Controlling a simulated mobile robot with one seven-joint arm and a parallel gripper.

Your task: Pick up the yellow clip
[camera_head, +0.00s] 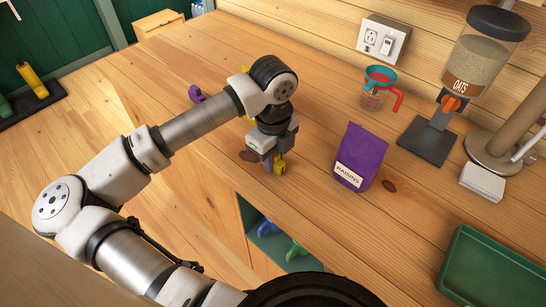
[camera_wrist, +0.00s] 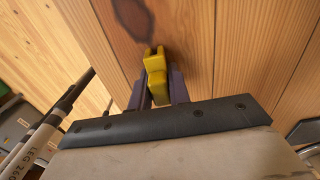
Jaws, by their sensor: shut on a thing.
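My gripper (camera_head: 274,165) points down over the wooden counter near its front edge. The clip's end sticks out past the fingertips. I cannot tell whether the clip touches the counter. Part of it is hidden by the fingers.
A purple raisins bag (camera_head: 361,157) stands right of my gripper. Behind are a measuring cup (camera_head: 374,98) and an oats dispenser (camera_head: 480,60). A green tray (camera_head: 490,232) lies at the right. A purple object (camera_head: 196,93) is behind my arm. Blue and green clips lie in an open drawer (camera_head: 300,262) below.

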